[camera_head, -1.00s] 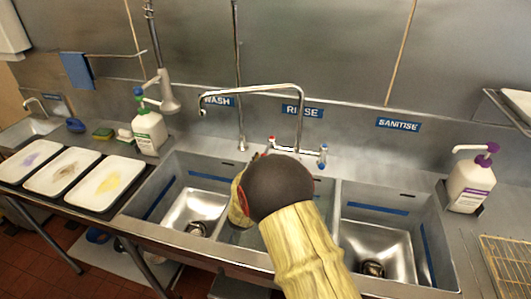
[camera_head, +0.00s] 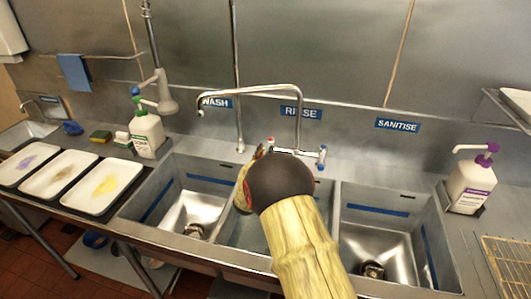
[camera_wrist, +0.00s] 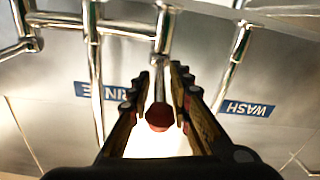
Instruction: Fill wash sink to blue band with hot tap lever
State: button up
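The wash sink (camera_head: 172,228) is the left basin, with a blue band (camera_head: 157,205) on its wall. Its floor and drain show bare, and no water stream shows from the spout (camera_head: 200,108) above it. The hot tap lever (camera_wrist: 158,117), with a red end, lies between the fingers of my gripper (camera_wrist: 157,85) in the wrist view. The fingers are apart on either side of it, with gaps visible; contact cannot be told. In the head view my arm hides most of my gripper and the lever.
The other tap lever (camera_head: 321,156), with a blue end, is to the right. The sanitise sink (camera_head: 430,255) is on the right; the rinse sink is partly behind my arm. A green-topped bottle (camera_head: 147,135) and trays (camera_head: 103,186) stand left. A purple-topped bottle (camera_head: 472,188) stands right.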

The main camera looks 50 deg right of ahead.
grip_shut()
dwell(0.5)
jog(key=shift+w+a+r+m+g+h+p, duration=0.15)
jog(key=shift+w+m+g+h, duration=0.15)
jog(key=shift+m+g, duration=0.35)
jog(key=shift+w+a+f+m+g+h+p, duration=0.15)
jog(key=shift+w+m+g+h, duration=0.2)
jog(key=shift+g, duration=0.45)
jog(key=shift+w+a+r+m+g+h+p, duration=0.15)
jog(key=shift+w+m+g, duration=0.35)
jog(key=shift+g, duration=0.25)
jog(key=shift+s+d, duration=0.1)
jog(key=shift+o, duration=1.6)
grip_release()
